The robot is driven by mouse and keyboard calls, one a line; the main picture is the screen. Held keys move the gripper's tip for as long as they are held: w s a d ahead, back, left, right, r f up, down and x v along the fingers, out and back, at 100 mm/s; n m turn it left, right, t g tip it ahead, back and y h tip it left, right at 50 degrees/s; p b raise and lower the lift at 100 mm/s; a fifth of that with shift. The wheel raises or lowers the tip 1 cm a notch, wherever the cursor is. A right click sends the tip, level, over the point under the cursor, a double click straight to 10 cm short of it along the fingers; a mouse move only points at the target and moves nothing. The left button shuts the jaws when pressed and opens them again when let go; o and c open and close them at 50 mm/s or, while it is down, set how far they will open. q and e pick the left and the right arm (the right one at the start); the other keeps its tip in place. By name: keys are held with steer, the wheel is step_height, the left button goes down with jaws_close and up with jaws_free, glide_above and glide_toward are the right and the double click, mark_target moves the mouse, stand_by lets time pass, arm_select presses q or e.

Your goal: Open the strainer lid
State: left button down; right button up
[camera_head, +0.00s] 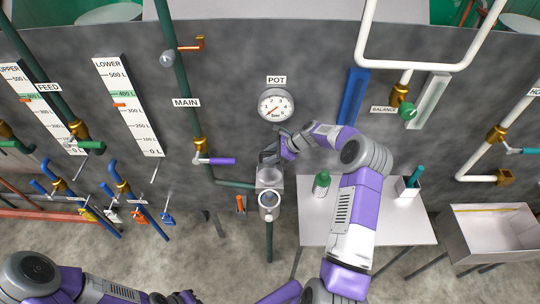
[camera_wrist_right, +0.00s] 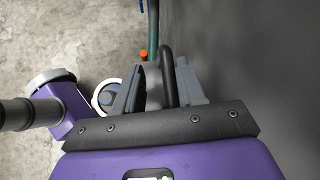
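The strainer is a small pot-like fitting (camera_head: 269,178) below the POT gauge, on the pipe in front of the dark wall. A round light cap (camera_head: 268,199) shows at its front. My right gripper (camera_head: 272,153) is at the top of the strainer and hides much of the lid. In the right wrist view, a dark curved handle (camera_wrist_right: 167,72) stands between the two fingers of the right gripper (camera_wrist_right: 160,78). The fingers are apart, with a visible gap on the handle's left side. My left arm lies low at the bottom left; its gripper (camera_head: 178,297) is only partly visible at the frame's edge.
The POT gauge (camera_head: 276,104) is on the wall just above my right gripper. A purple-handled valve (camera_head: 216,161) is to the left. A metal basin (camera_head: 492,225) stands far right.

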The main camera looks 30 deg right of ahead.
steer(key=v, duration=0.7)
steer(key=shift+d+r+b, duration=0.2)
steer(key=shift+b, duration=0.15)
steer(key=shift+s+a, duration=0.1)
